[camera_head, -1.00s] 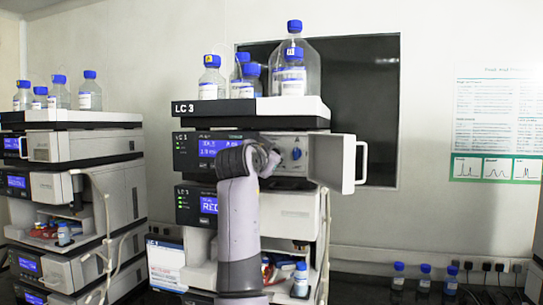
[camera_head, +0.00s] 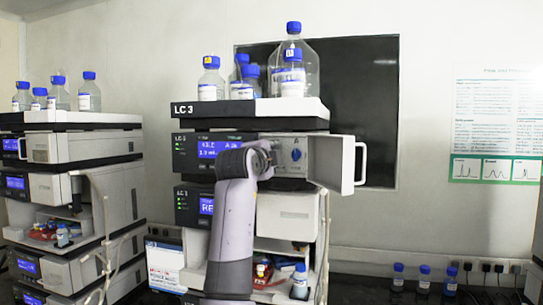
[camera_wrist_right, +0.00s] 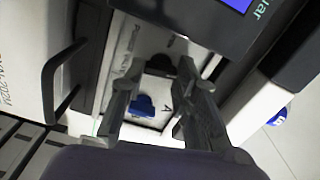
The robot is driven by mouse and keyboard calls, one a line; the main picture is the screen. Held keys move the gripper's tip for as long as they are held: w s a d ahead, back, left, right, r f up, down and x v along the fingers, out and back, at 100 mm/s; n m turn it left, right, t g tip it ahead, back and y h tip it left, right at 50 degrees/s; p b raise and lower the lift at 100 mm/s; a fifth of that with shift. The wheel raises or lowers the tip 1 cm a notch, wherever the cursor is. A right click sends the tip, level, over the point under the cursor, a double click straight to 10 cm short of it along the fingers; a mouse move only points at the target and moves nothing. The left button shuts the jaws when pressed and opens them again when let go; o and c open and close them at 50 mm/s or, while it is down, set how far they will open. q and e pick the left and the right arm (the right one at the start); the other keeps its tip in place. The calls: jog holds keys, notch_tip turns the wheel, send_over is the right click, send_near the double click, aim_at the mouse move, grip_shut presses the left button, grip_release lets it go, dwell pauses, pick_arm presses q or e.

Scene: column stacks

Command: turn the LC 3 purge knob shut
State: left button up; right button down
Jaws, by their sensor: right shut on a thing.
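The LC 3 stack (camera_head: 182,109) stands in the middle of the head view. One module in it has its small door (camera_head: 328,160) swung open to the right, baring a pale panel. A blue knob (camera_head: 296,155) shows on that panel, and again in the right wrist view (camera_wrist_right: 143,104). My right gripper (camera_head: 270,153) is at the panel, left of the blue knob. In the wrist view its fingers (camera_wrist_right: 162,72) are shut on a black knob (camera_wrist_right: 164,62), which they partly hide. My left gripper is not in view.
The open door's handle (camera_head: 361,164) sticks out on the right. Several blue-capped bottles (camera_head: 292,75) stand on top of the stack. A lower tray holds another bottle (camera_head: 299,282). A second stack (camera_head: 90,150) stands at left. Tubing hangs along the stack's right side.

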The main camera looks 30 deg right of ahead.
jog(key=shift+m, duration=0.9)
jog(key=shift+f, duration=0.1)
jog(key=c, duration=1.5)
grip_release()
jog(key=v, duration=0.7)
jog(key=shift+s+a, duration=0.15)
jog(key=shift+s, duration=0.1)
